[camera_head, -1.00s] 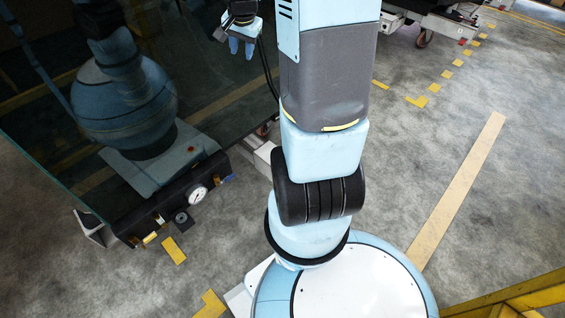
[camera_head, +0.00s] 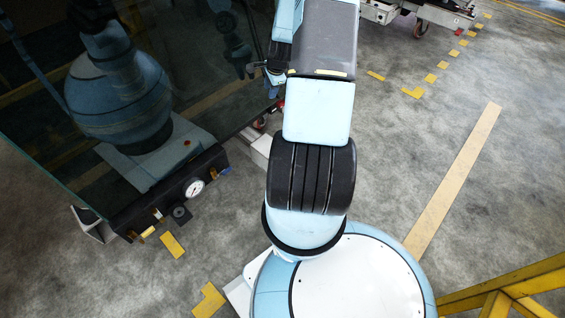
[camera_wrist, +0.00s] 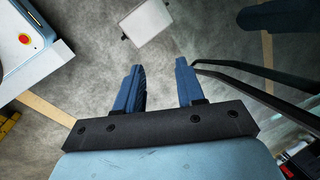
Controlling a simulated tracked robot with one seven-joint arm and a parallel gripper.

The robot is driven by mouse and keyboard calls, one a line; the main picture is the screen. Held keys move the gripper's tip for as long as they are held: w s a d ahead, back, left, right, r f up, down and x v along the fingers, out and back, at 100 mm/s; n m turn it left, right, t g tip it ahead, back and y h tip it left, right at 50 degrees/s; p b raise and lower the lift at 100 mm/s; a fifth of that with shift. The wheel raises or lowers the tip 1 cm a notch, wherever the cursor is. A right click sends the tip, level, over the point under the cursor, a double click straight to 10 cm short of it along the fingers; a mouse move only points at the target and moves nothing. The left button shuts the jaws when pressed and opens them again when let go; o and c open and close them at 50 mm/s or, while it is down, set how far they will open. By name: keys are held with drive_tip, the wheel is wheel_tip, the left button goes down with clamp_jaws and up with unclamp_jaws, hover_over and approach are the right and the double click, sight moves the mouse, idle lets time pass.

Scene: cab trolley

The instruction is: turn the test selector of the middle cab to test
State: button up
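My gripper (camera_wrist: 159,68) shows in the wrist view with its two blue fingers apart and nothing between them; bare floor lies beyond. In the head view my arm stands in the middle and hides part of the dark glass. A large dark glass panel (camera_head: 60,150) fills the left of the head view, with my arm mirrored in it. I cannot tell which cab it belongs to. No test selector can be made out in either view.
A round pressure gauge (camera_head: 194,188) sits on the dark bar under the glass. A white trolley part (camera_head: 400,14) with a castor stands at the top. A yellow frame (camera_head: 515,290) is at the lower right. A pale box (camera_wrist: 147,22) lies ahead in the wrist view.

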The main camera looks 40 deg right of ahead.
drive_tip(key=s+d+f+m, duration=0.1)
drive_tip(key=s+f+m, duration=0.3)
drive_tip(key=f, duration=0.7)
drive_tip(key=s+d+f+m+t, duration=0.15)
drive_tip(key=f+m, duration=0.35)
drive_tip(key=f, duration=0.5)
drive_tip(key=s+f+m+g, duration=0.1)
drive_tip(key=s+f+m, duration=0.35)
drive_tip(key=f, duration=0.65)
drive_tip(key=shift+t, duration=0.25)
drive_tip(key=x, duration=1.3)
drive_tip(key=shift+w+a+f, duration=0.15)
drive_tip(key=shift+w+a, duration=0.1)
drive_tip(key=shift+w, duration=0.05)
drive_tip(key=shift+c, duration=0.4)
clamp_jaws()
drive_tip(key=shift+d, duration=0.15)
